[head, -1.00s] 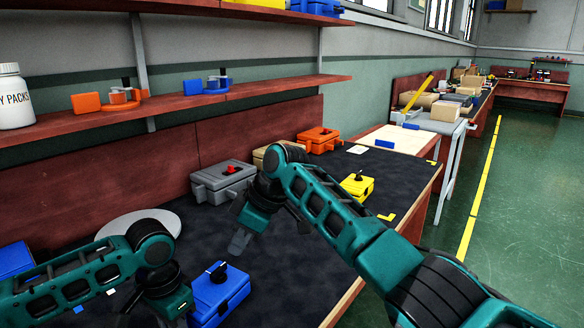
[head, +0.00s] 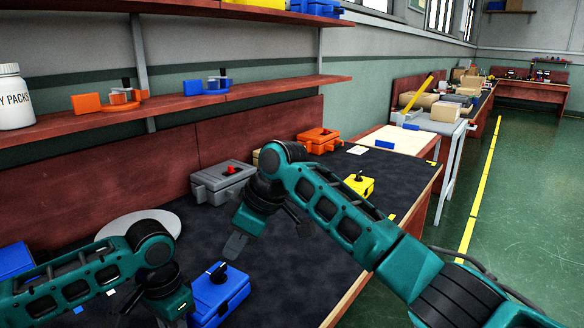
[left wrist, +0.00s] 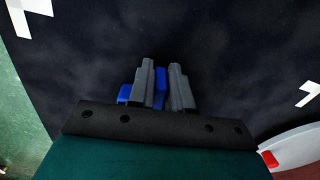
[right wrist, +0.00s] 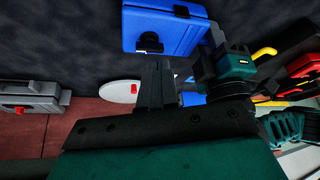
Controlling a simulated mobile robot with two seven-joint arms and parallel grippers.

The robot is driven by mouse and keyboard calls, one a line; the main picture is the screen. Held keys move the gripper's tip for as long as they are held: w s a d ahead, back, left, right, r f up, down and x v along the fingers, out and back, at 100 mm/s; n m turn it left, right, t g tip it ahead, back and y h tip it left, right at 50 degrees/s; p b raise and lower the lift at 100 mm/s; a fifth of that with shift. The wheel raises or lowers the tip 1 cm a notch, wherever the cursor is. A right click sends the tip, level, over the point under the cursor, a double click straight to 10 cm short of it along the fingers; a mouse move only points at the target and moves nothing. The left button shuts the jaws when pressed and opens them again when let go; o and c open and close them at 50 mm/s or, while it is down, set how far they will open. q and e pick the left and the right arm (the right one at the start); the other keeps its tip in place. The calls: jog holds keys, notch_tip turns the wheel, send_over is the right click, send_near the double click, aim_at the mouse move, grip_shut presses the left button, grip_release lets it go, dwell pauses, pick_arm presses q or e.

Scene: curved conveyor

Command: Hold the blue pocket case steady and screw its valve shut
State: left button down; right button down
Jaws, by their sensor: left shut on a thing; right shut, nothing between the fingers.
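The blue pocket case (head: 218,298) sits on the dark mat at the front of the bench, with a black valve handle (head: 218,272) on top. My left gripper (head: 188,314) is shut on the case's left side; in the left wrist view a strip of blue (left wrist: 160,86) shows between its fingers (left wrist: 163,80). My right gripper (head: 235,248) is shut and empty, above and just behind the case, apart from the valve. In the right wrist view its closed fingers (right wrist: 157,78) point towards the case (right wrist: 175,28) and its valve (right wrist: 150,43).
A grey case with a red valve (head: 222,182), a yellow case (head: 358,185) and an orange case (head: 318,140) stand farther back. A pale round disc (head: 138,222) lies behind my left arm. Another blue object (head: 14,260) is at the far left. Mat right of the blue case is clear.

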aim_at(228, 276)
jog(key=shift+f, duration=3.15)
jog(key=shift+w+a, duration=0.35)
jog(key=shift+a, duration=0.15)
jog(key=shift+w, duration=0.1)
jog(key=shift+w+d, duration=0.15)
jog(key=shift+w, duration=0.2)
jog(key=shift+w, duration=0.35)
jog(key=shift+w, duration=0.3)
jog(key=shift+d, duration=0.1)
